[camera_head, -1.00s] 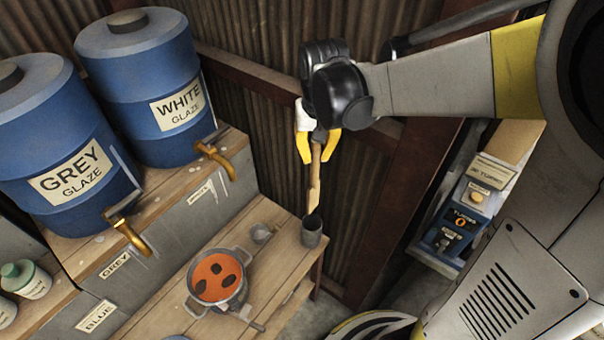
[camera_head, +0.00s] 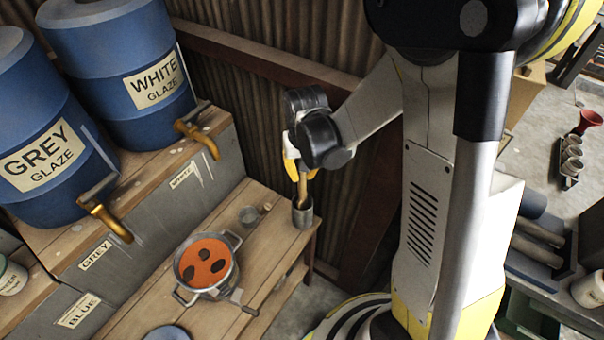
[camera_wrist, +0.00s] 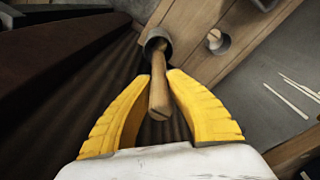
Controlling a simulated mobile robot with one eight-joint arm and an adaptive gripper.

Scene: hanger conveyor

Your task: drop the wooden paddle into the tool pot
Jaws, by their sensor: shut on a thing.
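The wooden paddle (camera_head: 302,188) hangs roughly upright below my gripper (camera_head: 301,171). Its lower end is in the mouth of the grey tool pot (camera_head: 303,217), at the corner of the wooden bench. In the wrist view the yellow fingers of my gripper (camera_wrist: 157,80) stand either side of the paddle's handle (camera_wrist: 159,98), shut on it. The far end of the paddle reaches into the dark opening of the tool pot (camera_wrist: 157,36). How deep it sits inside is hidden.
Blue glaze barrels (camera_head: 118,75) with brass taps stand on a higher shelf at left. A corrugated wall (camera_head: 245,90) rises behind the bench.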

